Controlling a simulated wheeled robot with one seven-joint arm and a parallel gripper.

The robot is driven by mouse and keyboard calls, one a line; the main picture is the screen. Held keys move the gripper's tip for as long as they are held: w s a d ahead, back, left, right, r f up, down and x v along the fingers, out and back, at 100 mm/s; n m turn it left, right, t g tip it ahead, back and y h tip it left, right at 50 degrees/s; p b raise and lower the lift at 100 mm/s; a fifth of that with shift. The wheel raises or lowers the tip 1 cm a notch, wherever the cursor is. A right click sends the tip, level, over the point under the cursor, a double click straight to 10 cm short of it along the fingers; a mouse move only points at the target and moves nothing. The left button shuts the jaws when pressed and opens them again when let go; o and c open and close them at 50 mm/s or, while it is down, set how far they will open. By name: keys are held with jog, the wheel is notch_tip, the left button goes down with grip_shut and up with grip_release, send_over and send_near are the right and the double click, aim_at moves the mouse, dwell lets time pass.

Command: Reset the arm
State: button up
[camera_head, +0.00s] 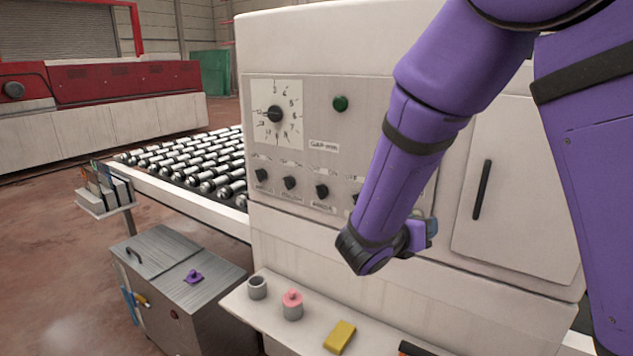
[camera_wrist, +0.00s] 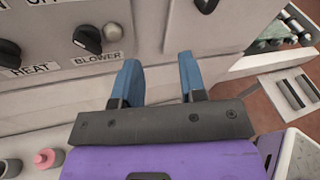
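My purple arm reaches across the right half of the head view in front of a white machine (camera_head: 480,110), bent downward. My gripper (camera_head: 428,232) is at its lower end, in front of the panel, and is partly hidden by the wrist there. In the wrist view my gripper (camera_wrist: 158,62) shows two blue fingers standing well apart. Nothing is between them. The fingers point at the plain white machine face, to the right of the knob labelled BLOWER (camera_wrist: 88,40). The knob labelled HEAT (camera_wrist: 8,53) is farther left.
A ledge (camera_head: 250,305) below the panel holds a grey cup (camera_head: 257,288), a pink-topped jar (camera_head: 292,305) and a yellow block (camera_head: 340,336). A roller conveyor (camera_head: 200,165) and a metal cabinet (camera_head: 178,265) stand left. A door handle (camera_head: 482,190) sticks out at right.

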jog(key=s+d+r+m+g+y, duration=0.55)
jog(key=s+d+m+g, duration=0.35)
jog(key=s+m, duration=0.55)
jog(key=s+a+r+m+t+y, duration=0.2)
jog(key=s+r+m+t+y, duration=0.2)
jog(key=s+r+m+y, duration=0.3)
jog(key=s+r+m, duration=0.1)
jog(key=s+m, duration=0.3)
jog(key=m, duration=0.3)
jog(key=shift+s+a+t, duration=0.2)
jog(key=shift+a+t, duration=0.1)
jog(key=shift+t, duration=0.1)
jog(key=shift+d, duration=0.1)
dwell(2.9)
